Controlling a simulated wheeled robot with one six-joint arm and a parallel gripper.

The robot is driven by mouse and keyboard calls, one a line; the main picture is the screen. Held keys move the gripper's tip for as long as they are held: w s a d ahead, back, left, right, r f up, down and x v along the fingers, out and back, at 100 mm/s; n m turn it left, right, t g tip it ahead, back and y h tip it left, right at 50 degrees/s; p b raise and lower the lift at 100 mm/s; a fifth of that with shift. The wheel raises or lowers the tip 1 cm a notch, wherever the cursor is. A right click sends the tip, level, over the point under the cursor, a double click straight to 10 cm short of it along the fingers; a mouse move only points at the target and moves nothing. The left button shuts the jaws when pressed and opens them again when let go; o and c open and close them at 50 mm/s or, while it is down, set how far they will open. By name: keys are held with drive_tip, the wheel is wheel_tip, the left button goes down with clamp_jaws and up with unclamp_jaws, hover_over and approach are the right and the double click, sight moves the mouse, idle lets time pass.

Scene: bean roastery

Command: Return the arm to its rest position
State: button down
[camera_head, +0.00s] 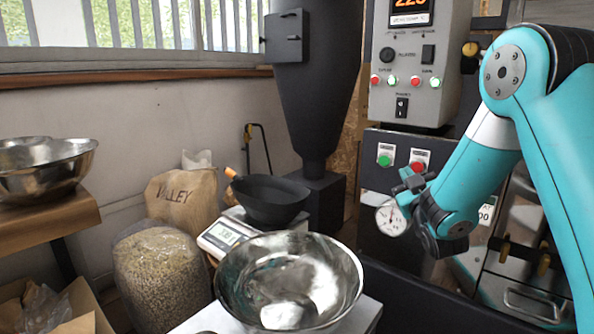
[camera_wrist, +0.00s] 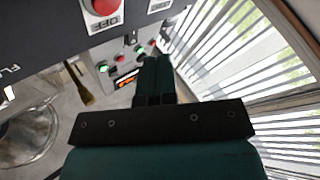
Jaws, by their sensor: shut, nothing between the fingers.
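My gripper (camera_head: 404,188) is at the end of my turquoise arm, on the right side of the head view. The arm is bent, with its forearm sloping down and left in front of the dark roaster panel. In the wrist view, the two dark green fingers of my gripper (camera_wrist: 155,64) lie side by side, shut and empty. No object is held. The gripper is above and to the right of a large steel bowl (camera_head: 232,290), apart from it. The arm's base is not in view.
A grey control box (camera_head: 440,97) and a panel with a green button (camera_head: 385,160) are close behind the arm. A black scoop-like pan (camera_head: 268,205) rests by a scale (camera_head: 222,236). Bean sacks (camera_head: 158,275) stand left. A red button (camera_wrist: 104,5) shows in the wrist view.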

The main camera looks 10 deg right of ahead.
drive_tip(key=s+a+f+m+g+y, duration=0.1)
drive_tip(key=s+a+g+y, duration=0.2)
drive_tip(key=s+a+g, duration=0.45)
drive_tip(key=s+a+f+g+y, duration=0.2)
drive_tip(key=s+a+g+y, duration=0.15)
drive_tip(key=a, duration=0.65)
drive_tip(key=s+a+n+g+y, duration=0.15)
drive_tip(key=s+a+g, duration=0.3)
drive_tip(key=s, duration=0.75)
drive_tip(key=s+a+n+g, duration=0.3)
drive_tip(key=s+g, duration=0.3)
drive_tip(key=s, duration=0.6)
wheel_tip(320, 180, up, 32)
drive_tip(key=p, duration=3.1)
drive_tip(key=shift+w, duration=0.35)
drive_tip(key=shift+d, duration=0.15)
